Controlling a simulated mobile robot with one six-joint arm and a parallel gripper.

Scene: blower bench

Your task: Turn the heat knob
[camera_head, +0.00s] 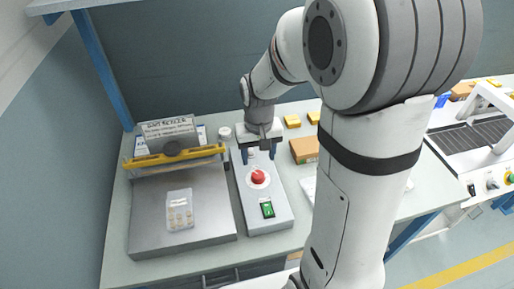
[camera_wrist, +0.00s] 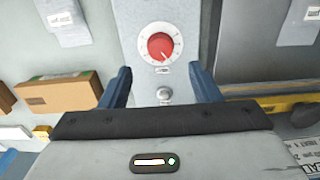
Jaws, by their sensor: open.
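The red heat knob (camera_head: 258,177) sits on a white dial on the long grey control box (camera_head: 264,217) in the head view. In the wrist view the red knob (camera_wrist: 160,46) shows on its marked dial, ahead of the fingertips and apart from them. My gripper (camera_head: 258,156) is above the far end of the control box, behind the knob, pointing down. In the wrist view my gripper (camera_wrist: 162,88) has its two blue fingers spread with nothing between them but a view of the panel and a small round button (camera_wrist: 164,93). A green switch (camera_head: 267,209) is at the box's near end.
My arm hides part of the bench.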

